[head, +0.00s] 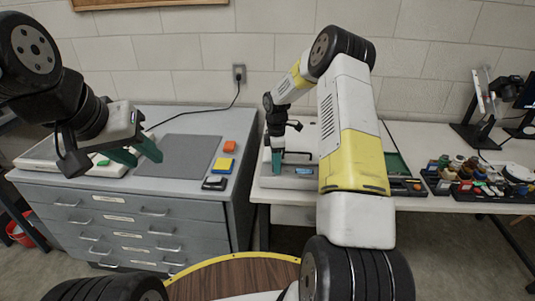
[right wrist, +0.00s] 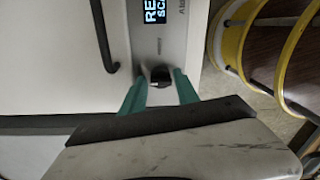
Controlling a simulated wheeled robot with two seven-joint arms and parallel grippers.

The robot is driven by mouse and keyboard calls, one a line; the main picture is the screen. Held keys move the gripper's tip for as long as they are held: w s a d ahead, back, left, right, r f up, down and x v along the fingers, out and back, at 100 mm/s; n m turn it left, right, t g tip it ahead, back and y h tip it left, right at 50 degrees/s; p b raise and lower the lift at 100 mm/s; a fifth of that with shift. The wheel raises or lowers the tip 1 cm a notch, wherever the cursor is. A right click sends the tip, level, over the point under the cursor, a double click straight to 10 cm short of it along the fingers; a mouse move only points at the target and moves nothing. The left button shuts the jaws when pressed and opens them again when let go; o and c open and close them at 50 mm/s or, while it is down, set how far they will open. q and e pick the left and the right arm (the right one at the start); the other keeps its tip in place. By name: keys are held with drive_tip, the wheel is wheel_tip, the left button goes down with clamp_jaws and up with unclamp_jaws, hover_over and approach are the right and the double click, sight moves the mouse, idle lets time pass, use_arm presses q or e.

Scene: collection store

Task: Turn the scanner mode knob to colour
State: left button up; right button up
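The scanner (head: 265,182) is a pale flat machine with a small lit display on the bench right of the grey cabinet. My left gripper (head: 146,159) is open and empty above the cabinet top.
Black trays of small bottles (head: 470,180) stand at right. A dark bar-shaped handle (right wrist: 103,35) is left of the knob.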

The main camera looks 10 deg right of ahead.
drive_tip(key=r, duration=0.7)
drive_tip(key=shift+w+r, duration=0.25)
drive_tip(key=shift+r, duration=0.05)
drive_tip(key=shift+r, duration=0.15)
drive_tip(key=s+a+r+m+t, duration=0.15)
drive_tip(key=s+r+m, duration=0.25)
drive_tip(key=s+r, duration=0.45)
drive_tip(key=s+a+r+m+t, duration=0.1)
drive_tip(key=s+r+m+t, duration=0.3)
drive_tip(key=r, duration=0.7)
drive_tip(key=s+a+r+m+y, duration=0.1)
drive_tip(key=s+m, duration=0.3)
drive_tip(key=s, duration=0.7)
drive_tip(key=s+a+r+m+t+y, duration=0.1)
drive_tip(key=s+r+m, duration=0.2)
drive_tip(key=s, duration=0.8)
drive_tip(key=shift+m, duration=0.8)
drive_tip(key=shift+r, duration=0.1)
